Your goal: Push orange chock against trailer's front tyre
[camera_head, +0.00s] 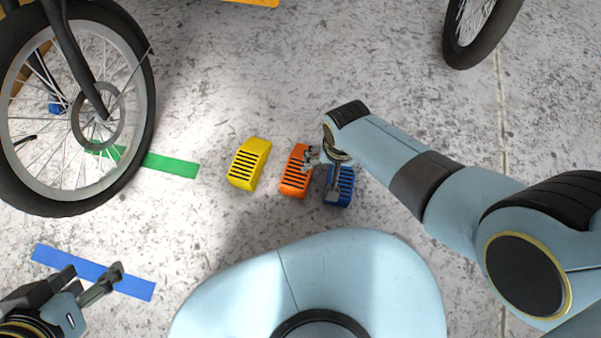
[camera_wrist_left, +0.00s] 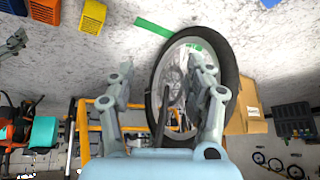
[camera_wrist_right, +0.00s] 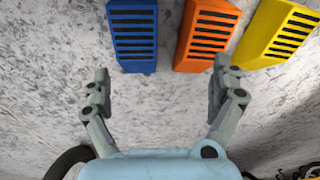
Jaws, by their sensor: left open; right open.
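The orange slotted chock (camera_head: 292,184) lies on the floor between the yellow chock (camera_head: 249,164) and the blue chock (camera_head: 345,190). It also shows in the right wrist view (camera_wrist_right: 205,35). My right gripper (camera_head: 321,172) is open and empty, over the gap between the orange and blue chocks in the head view; contact cannot be told. A large spoked wheel with a black tyre (camera_head: 146,120) stands at the left, apart from the chocks. Whether it is the trailer's front wheel cannot be told. My left gripper (camera_head: 92,272) is open and empty, low at the left.
A green tape strip (camera_head: 170,165) runs from the wheel towards the yellow chock. A blue strip (camera_head: 95,272) lies near my left gripper. Another wheel (camera_head: 480,30) stands at the top right.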

